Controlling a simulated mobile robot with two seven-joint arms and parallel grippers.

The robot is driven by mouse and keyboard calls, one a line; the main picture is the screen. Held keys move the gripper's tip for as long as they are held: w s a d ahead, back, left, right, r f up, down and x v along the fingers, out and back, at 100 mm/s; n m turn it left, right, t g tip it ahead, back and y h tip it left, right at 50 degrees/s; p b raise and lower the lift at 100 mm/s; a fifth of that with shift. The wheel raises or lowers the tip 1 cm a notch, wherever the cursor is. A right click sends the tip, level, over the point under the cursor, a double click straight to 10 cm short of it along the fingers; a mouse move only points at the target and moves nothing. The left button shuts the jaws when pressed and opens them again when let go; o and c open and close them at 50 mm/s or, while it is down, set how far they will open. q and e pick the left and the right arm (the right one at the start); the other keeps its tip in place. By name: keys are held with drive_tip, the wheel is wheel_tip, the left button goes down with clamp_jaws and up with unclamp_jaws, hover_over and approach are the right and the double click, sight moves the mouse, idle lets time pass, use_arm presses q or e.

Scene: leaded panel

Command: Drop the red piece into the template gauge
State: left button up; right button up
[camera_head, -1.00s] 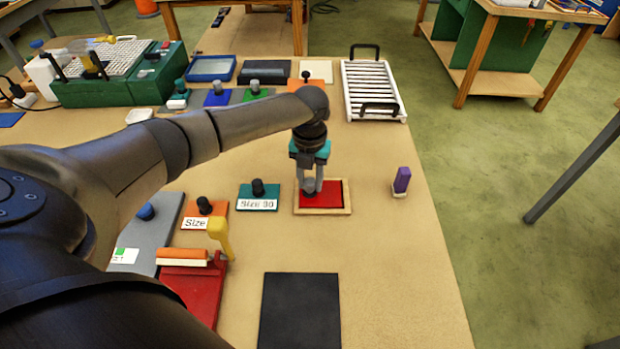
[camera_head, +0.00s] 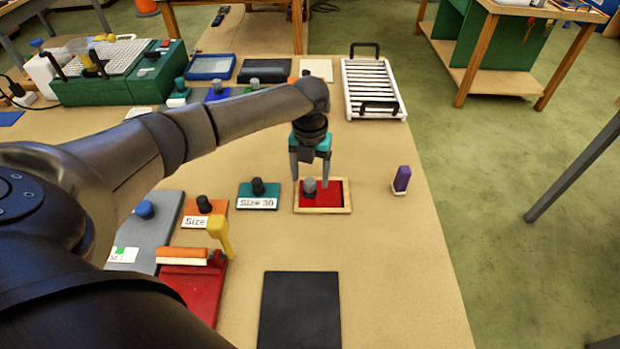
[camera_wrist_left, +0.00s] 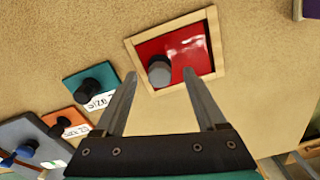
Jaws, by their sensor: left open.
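The red piece (camera_head: 329,198) is a flat red plate with a grey knob (camera_head: 309,186). It lies inside the light wooden frame of the template gauge (camera_head: 324,211). In the left wrist view the red piece (camera_wrist_left: 186,50) lies within the wooden frame (camera_wrist_left: 219,42), with a darker strip along part of its edge. Whether it sits fully flat cannot be told. My left gripper (camera_head: 309,183) is open above it, its fingers apart on either side of the knob and clear of it. The gripper also shows in the left wrist view (camera_wrist_left: 160,80). My right gripper is not in view.
A teal plate labelled Size 30 (camera_head: 244,203) and an orange plate (camera_head: 217,207) lie to the left. A purple block (camera_head: 402,178) stands to the right. A black mat (camera_head: 300,310) lies in front. A white slatted rack (camera_head: 372,85) is behind.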

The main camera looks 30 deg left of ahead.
sight(310, 181)
use_arm(q)
wheel_tip(310, 181, up, 13)
drive_tip(key=shift+r+p, duration=0.15)
drive_tip(key=shift+p, duration=0.25)
idle(0.4)
